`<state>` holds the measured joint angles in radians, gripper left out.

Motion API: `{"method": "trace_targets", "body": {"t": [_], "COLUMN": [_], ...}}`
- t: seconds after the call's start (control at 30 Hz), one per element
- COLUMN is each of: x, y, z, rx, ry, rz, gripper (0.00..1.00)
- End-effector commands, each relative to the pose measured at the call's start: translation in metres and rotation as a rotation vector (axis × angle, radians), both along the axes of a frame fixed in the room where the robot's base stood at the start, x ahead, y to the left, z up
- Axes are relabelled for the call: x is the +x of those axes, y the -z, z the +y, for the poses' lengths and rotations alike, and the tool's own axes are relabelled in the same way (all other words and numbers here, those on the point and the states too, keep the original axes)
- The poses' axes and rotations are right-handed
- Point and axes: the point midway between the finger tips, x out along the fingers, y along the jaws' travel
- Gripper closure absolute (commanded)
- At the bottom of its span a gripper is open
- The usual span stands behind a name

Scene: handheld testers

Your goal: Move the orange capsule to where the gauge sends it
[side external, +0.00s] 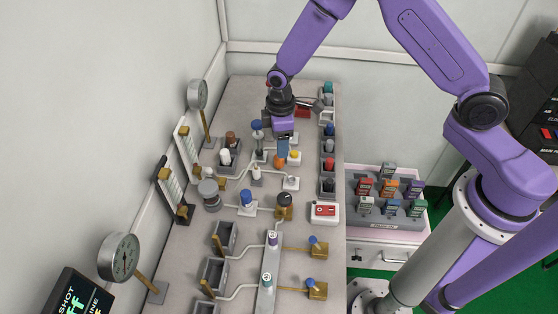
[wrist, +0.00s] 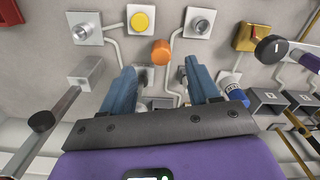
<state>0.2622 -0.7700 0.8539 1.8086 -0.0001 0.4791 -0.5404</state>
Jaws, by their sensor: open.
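The orange capsule (wrist: 161,52) shows its round top in the wrist view, just beyond and between my fingertips. In the side view the orange capsule (side external: 278,162) is small and low beside the blue fingers. My gripper (wrist: 160,69) is open, with its two blue fingers apart and nothing held between them. It also shows in the side view (side external: 282,146), pointing down over the bench. Two round dial gauges stand at the bench's left side, one far (side external: 198,94) and one near (side external: 119,257). Their readings are too small to tell.
A yellow-topped piece (wrist: 142,19) stands close to the capsule. A blue-capped piece (side external: 247,198) and grey open bins (side external: 225,237) stand nearer on the bench. Pipes run between fittings.

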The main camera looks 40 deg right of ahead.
Motion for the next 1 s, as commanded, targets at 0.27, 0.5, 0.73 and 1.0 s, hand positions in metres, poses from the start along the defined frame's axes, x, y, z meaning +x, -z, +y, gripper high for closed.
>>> {"method": "trace_targets", "body": {"t": [0.27, 0.5, 0.73, 1.0], "x": [0.001, 0.002, 0.002, 0.001], "y": [0.034, 0.050, 0.050, 0.050], "z": [0.004, 0.004, 0.005, 0.005], "rx": [-0.001, 0.000, 0.000, 0.000], "ry": [0.001, 0.001, 0.001, 0.000], "rz": [0.002, -0.001, -0.001, 0.000], "gripper": [0.39, 0.39, 0.46, 1.00]}}
